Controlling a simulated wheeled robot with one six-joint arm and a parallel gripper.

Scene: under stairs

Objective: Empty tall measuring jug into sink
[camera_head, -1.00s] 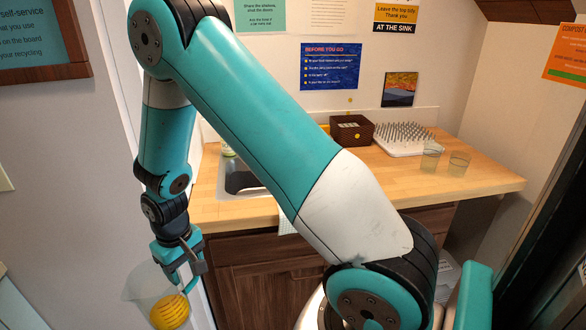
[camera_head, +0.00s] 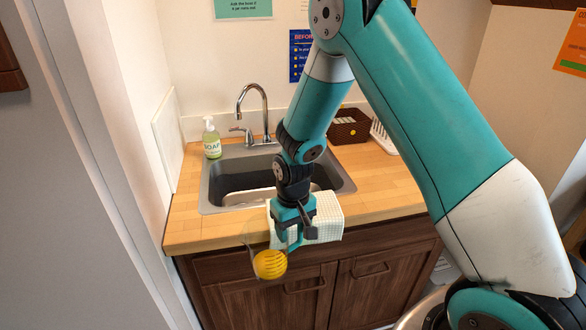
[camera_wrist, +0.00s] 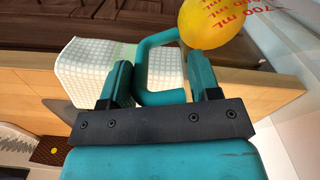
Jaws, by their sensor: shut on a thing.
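The tall measuring jug (camera_head: 252,238) is clear, with a teal handle, and hangs in front of the counter's front edge. A yellow rounded thing (camera_head: 270,264) shows inside its lower part. My gripper (camera_head: 297,232) is shut on the jug's handle, which shows as a teal loop (camera_wrist: 140,70) between the fingers in the wrist view. Red volume marks show on the jug wall there, over the yellow thing (camera_wrist: 212,28). The sink (camera_head: 225,178) is a grey basin behind my gripper, its right part partly hidden by my arm.
A checked cloth (camera_head: 328,217) hangs over the counter edge, beside my gripper. A faucet (camera_head: 262,108) and a soap bottle (camera_head: 211,140) stand behind the sink. A brown basket (camera_head: 348,127) is at the back right. Bare wooden counter (camera_head: 385,185) lies right of the sink.

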